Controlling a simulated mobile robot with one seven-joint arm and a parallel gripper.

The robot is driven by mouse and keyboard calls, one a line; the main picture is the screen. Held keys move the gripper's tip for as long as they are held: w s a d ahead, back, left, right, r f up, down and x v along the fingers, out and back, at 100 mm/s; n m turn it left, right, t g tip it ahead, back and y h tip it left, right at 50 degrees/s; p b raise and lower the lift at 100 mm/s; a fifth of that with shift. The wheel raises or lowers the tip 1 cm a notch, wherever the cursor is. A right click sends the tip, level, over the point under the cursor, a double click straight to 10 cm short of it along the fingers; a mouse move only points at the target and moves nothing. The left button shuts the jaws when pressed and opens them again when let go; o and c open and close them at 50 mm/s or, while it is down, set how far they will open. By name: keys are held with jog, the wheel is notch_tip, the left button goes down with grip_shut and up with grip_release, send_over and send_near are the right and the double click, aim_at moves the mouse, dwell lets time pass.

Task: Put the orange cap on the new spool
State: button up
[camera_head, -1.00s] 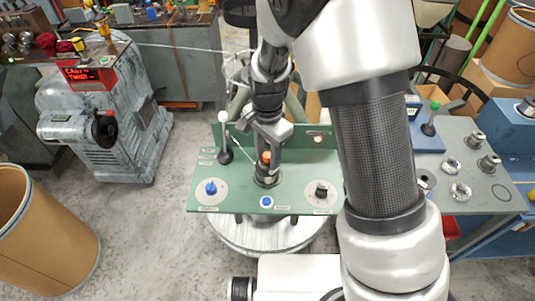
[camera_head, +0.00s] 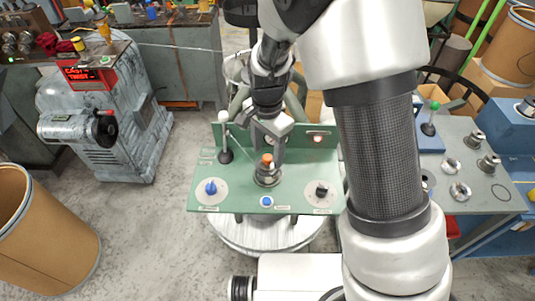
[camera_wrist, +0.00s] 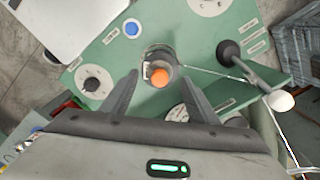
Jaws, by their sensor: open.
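The orange cap (camera_wrist: 160,77) sits on top of the spool (camera_wrist: 147,71), which stands in a round seat on the green panel (camera_head: 225,185). The cap also shows in the head view (camera_head: 267,159) and looks upright there. My gripper (camera_wrist: 158,72) is open, its two fingers apart on either side of the cap in the wrist view, with gaps between fingers and cap. In the head view my gripper (camera_head: 271,146) is just above and behind the cap. Most of the spool is hidden below the cap.
A lever with a white ball knob (camera_head: 223,117) rises left of the spool. A thin wire runs from the upper left to the spool area. A blue knob (camera_head: 210,188), a blue button (camera_head: 266,202) and a black knob (camera_head: 321,191) are on the panel's front.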

aim_at(268, 157)
notch_tip(268, 157, up, 11)
jog(key=shift+p, duration=0.3)
jog(key=s+d+r+n+t, duration=0.5)
jog(key=s+d+r+n, duration=0.4)
jog(key=s+d+r, duration=0.5)
jog(key=s+d, duration=0.1)
jog(key=s, duration=0.2)
jog(key=shift+s+d+t, duration=0.25)
jog(key=shift+s+t, duration=0.05)
